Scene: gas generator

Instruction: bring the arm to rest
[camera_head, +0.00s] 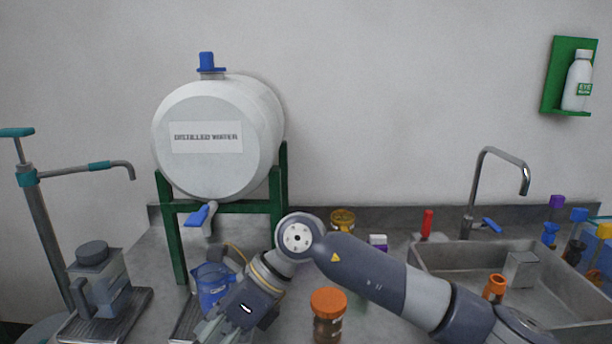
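My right arm (365,268) comes in from the lower right and reaches across the counter to the left. Its wrist bends down, and my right gripper (212,332) is at the bottom edge, just in front of a blue beaker (212,285). The gripper's fingertips are cut off or unclear, so I cannot tell whether it is open or touches anything. My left gripper is not in view.
A distilled water barrel (215,165) with a blue tap stands on a green stand (172,240). An orange-lidded jar (328,325) stands right of the gripper. A square jug (100,280) is at left. A sink (480,262) holding an orange-capped item is at right.

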